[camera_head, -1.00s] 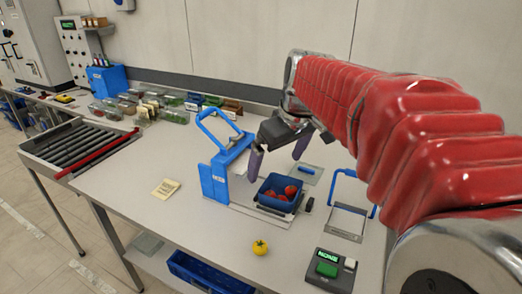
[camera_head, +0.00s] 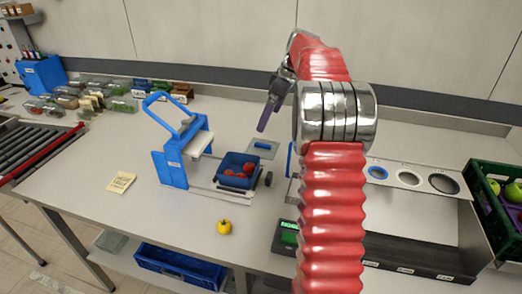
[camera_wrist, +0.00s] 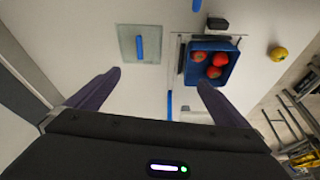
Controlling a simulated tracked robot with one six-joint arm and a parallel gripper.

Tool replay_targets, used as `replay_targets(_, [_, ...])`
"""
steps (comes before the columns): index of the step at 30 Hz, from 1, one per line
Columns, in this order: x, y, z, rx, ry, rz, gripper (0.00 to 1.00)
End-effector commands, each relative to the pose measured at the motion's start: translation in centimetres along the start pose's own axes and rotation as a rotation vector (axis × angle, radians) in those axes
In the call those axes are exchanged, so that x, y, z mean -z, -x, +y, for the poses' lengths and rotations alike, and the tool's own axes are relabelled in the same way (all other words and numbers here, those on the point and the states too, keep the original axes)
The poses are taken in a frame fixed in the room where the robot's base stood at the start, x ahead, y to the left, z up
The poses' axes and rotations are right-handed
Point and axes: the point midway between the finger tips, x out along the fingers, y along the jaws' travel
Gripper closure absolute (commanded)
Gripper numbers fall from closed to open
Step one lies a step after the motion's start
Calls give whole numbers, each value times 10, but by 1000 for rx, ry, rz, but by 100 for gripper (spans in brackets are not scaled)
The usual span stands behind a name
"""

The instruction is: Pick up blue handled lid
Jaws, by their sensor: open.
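The blue handled lid (camera_head: 262,147) is a clear greyish square plate with a short blue bar handle, lying flat on the table behind the blue punnet. In the wrist view the lid (camera_wrist: 128,53) lies ahead of my gripper (camera_wrist: 159,78), slightly left of the middle between the fingers. My gripper (camera_head: 269,113) is open and empty, with dark purple fingers apart. In the head view it hangs above and near the lid; the exact height is unclear. The blue punnet (camera_head: 221,179) holds red tomatoes, and it also shows in the wrist view (camera_wrist: 214,83) near the right fingertip.
The punnet sits on the base of a blue press (camera_head: 170,170) with a raised handle. A yellow tomato (camera_head: 224,227) and a paper note (camera_head: 121,182) lie on the table. A green crate (camera_head: 487,213) stands far right. The wall is close behind the table.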

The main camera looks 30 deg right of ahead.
Motion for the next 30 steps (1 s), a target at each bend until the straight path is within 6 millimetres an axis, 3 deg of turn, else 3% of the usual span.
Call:
replay_targets(3, [-19, -15, 30, 16, 32, 13, 0])
replay_targets(10, [-42, -30, 62, 31, 85, 34, 0])
replay_targets(23, [-44, -33, 65, 33, 94, 37, 0])
replay_targets(30, [-44, -56, 63, 36, 93, 36, 0])
